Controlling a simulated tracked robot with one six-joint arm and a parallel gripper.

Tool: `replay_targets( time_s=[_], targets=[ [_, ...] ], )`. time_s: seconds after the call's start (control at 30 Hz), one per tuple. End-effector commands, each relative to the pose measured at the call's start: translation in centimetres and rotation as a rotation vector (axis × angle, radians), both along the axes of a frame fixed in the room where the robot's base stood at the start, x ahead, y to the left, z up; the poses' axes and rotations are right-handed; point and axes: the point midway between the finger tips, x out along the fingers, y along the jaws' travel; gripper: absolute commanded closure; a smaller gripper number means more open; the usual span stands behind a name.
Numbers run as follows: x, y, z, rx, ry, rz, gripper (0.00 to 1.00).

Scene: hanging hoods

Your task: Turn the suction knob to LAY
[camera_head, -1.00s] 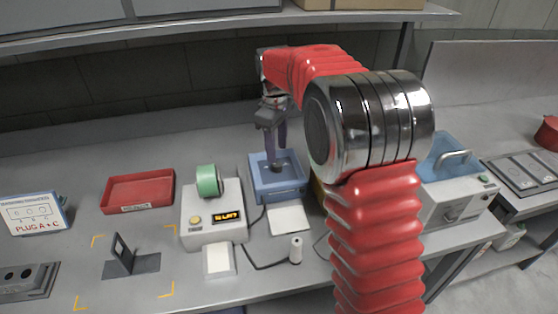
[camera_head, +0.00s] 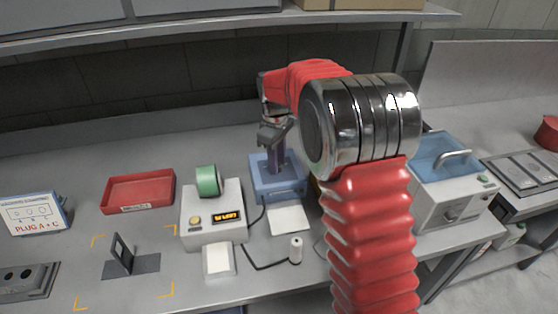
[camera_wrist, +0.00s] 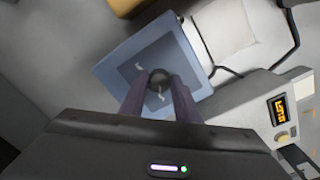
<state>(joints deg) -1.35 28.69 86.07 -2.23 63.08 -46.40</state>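The blue box (camera_head: 290,187) stands on the bench, with a round dark knob (camera_wrist: 159,78) on its grey top panel. Small white marks show beside the knob, but I cannot read any lettering. My gripper (camera_wrist: 160,86) points down over the box, its two dark fingers apart, one on each side of the knob. I cannot tell whether the fingers touch it. In the head view my gripper (camera_head: 275,168) hides the knob.
A grey unit (camera_head: 212,222) with an orange lit display and a green roll (camera_head: 208,181) stands left of the box. A red tray (camera_head: 138,191) is farther left. A white paper (camera_head: 289,220) and a small white cylinder (camera_head: 296,250) lie in front.

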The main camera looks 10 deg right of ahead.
Motion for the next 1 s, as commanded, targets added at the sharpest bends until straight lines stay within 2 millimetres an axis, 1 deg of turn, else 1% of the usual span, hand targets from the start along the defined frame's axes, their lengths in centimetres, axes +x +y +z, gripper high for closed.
replay_targets(
  time_s=[0.03,0.07,0.33,0.37,0.43,0.73,1.0],
  targets=[
    [0.0,0.01,0.02,0.0,0.0,0.0,0.75],
    [0.0,0.01,0.02,0.0,0.0,0.0,0.77],
    [0.03,0.02,0.04,-0.001,-0.001,0.0,0.96],
    [0.02,-0.98,0.04,-0.001,-0.001,-0.003,0.97],
    [0.03,-0.4,0.04,-0.001,-0.002,0.0,0.97],
    [0.06,-0.09,0.07,-0.003,-0.002,-0.045,0.97],
    [0.08,0.02,0.07,-0.002,-0.003,-0.189,0.97]
  ],
)
